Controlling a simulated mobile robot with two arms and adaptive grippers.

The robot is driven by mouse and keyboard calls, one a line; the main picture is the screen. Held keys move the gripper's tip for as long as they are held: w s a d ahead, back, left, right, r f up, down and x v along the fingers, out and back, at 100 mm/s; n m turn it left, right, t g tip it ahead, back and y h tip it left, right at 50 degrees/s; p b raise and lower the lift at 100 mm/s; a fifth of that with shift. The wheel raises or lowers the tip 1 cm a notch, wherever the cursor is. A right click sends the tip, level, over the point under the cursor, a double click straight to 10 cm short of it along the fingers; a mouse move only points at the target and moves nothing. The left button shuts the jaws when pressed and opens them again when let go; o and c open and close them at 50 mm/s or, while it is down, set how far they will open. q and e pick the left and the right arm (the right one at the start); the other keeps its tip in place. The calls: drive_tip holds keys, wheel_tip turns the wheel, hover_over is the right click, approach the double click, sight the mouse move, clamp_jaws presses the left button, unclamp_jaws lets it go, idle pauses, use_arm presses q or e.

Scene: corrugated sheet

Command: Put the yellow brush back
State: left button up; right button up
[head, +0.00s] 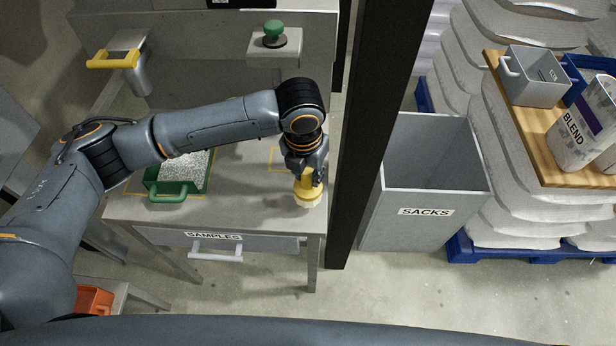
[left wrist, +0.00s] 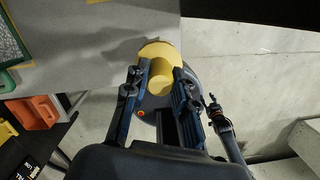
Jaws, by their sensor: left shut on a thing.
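The yellow brush (head: 308,191) is in my left gripper (head: 308,174), at the right front corner of the grey sample table (head: 240,205). In the left wrist view its round yellow top (left wrist: 158,54) sits between the two dark fingers of the left gripper (left wrist: 161,82), which are shut on it. I cannot tell whether the brush touches the table top. A yellow outlined square (head: 274,167) is marked on the table just behind and left of the brush, partly hidden by my arm.
A green-handled tray of grey granules (head: 186,172) stands left on the table. Below is a drawer labelled SAMPLES (head: 216,251). A dark post (head: 368,130) rises close to the right, with a SACKS bin (head: 425,195) beyond. A green button (head: 273,32) is behind.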

use_arm(q)
drive_tip(key=shift+w+f, duration=0.65)
drive_tip(key=shift+f, duration=0.2)
drive_tip(key=shift+f+p, duration=0.35)
drive_tip(key=shift+f, duration=1.1)
drive_tip(key=shift+f, duration=0.2)
drive_tip(key=o, duration=1)
drive_tip(key=shift+r, duration=0.1)
drive_tip(key=r, duration=0.4)
drive_tip(key=s+r, duration=0.1)
drive_tip(key=r, duration=0.7)
drive_tip(key=shift+s+a+r, duration=0.1)
drive_tip(key=shift+s+a, duration=0.1)
drive_tip(key=shift+a, duration=0.1)
